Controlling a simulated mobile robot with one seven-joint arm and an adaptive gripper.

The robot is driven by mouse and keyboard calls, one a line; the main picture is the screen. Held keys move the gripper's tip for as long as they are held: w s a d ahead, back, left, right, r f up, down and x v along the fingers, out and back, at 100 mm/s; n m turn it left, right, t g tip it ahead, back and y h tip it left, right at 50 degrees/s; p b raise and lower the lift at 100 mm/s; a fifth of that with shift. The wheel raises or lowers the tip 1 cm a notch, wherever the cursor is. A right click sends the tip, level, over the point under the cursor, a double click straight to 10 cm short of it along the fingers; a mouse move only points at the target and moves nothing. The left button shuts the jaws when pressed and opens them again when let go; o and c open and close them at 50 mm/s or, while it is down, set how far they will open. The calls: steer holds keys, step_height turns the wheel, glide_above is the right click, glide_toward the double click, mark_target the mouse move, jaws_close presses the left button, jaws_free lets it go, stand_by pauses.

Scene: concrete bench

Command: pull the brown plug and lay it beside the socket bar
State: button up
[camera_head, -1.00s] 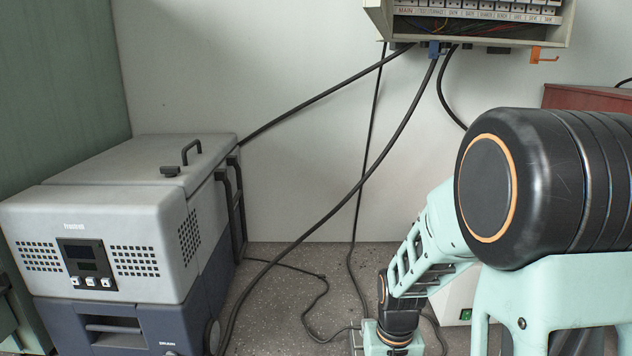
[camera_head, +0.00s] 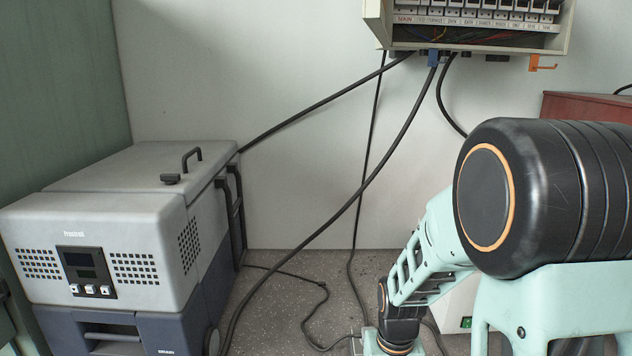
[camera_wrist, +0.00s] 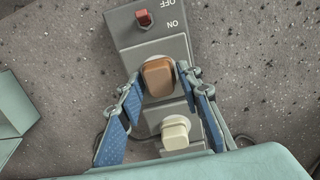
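The brown plug (camera_wrist: 158,77) sits in a grey socket bar (camera_wrist: 124,30) in the wrist view. A cream plug (camera_wrist: 176,133) sits in the same bar, below the brown one in the picture. My gripper (camera_wrist: 159,72) has its two blue-padded fingers spread, with the tips on either side of the brown plug. Narrow gaps seem to show between the tips and the plug. In the head view my wrist hides the plugs and most of the bar at the bottom edge.
A red switch (camera_wrist: 144,18) stands on the bar beyond the brown plug. Thin cables (camera_head: 318,300) run over the speckled surface. A grey cool box (camera_head: 120,225) stands at left, and an open fuse box (camera_head: 475,28) hangs above with thick cables.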

jaws_close()
steer(key=shift+r, duration=0.2)
steer(key=shift+r+p, duration=2.4)
steer(key=shift+r, duration=0.45)
